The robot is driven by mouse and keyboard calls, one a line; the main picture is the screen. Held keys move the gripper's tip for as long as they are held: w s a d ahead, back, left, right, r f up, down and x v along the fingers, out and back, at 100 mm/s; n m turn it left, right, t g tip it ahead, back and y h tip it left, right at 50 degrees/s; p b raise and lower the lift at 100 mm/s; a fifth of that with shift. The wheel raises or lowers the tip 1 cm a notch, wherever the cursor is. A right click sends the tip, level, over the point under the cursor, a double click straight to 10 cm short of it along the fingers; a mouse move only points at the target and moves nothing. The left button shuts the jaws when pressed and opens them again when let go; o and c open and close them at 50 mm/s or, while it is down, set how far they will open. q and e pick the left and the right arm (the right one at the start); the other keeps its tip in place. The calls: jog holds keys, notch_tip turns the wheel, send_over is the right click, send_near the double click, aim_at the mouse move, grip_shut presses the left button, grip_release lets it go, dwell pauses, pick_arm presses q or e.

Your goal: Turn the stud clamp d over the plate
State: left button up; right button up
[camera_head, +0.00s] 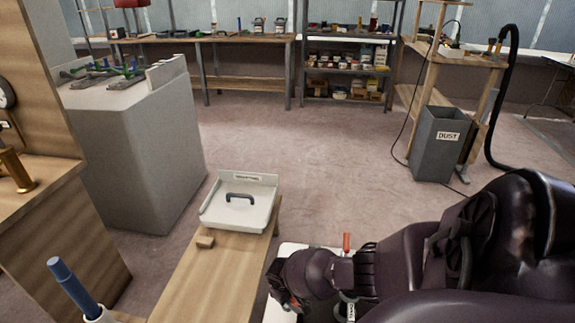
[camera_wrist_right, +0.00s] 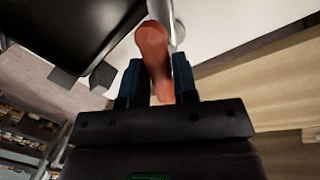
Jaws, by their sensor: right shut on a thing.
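In the right wrist view, an orange-red handle (camera_wrist_right: 152,48) stands between the two dark fingers of my right gripper (camera_wrist_right: 158,72), which is shut on it. I take it for the handle of stud clamp d, but no letter shows on it. A grey metal rod (camera_wrist_right: 177,25) lies beside its far end. In the head view, my right arm covers the gripper and most of a white surface (camera_head: 290,248). An upright orange-red handle (camera_head: 347,242) shows just beyond the arm; I cannot tell whether it is the held one. My left gripper is out of view.
A wooden bench (camera_head: 215,275) lies left of my right arm and carries a pale tray (camera_head: 215,215) with a dark handle inside. A blue-handled tool (camera_head: 72,283) stands at the lower left. A grey dust bin (camera_head: 433,155) stands at the right. The middle floor is clear.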

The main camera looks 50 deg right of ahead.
jog(key=n, duration=0.2)
jog(key=shift+s+d+f+n, duration=0.1)
jog(key=shift+s+d+n, duration=0.15)
jog(key=shift+n, duration=0.05)
jog(key=n+t, duration=0.1)
jog(key=n, duration=0.1)
jog(key=shift+d+n, duration=0.1)
jog(key=shift+n, duration=0.3)
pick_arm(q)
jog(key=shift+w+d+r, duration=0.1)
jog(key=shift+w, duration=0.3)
pick_arm(e)
jog(key=shift+n, duration=0.5)
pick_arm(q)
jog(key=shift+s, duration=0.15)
pick_arm(e)
jog(key=shift+w, duration=0.1)
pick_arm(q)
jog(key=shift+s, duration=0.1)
pick_arm(e)
jog(key=shift+d, duration=0.1)
jog(key=o, duration=0.9)
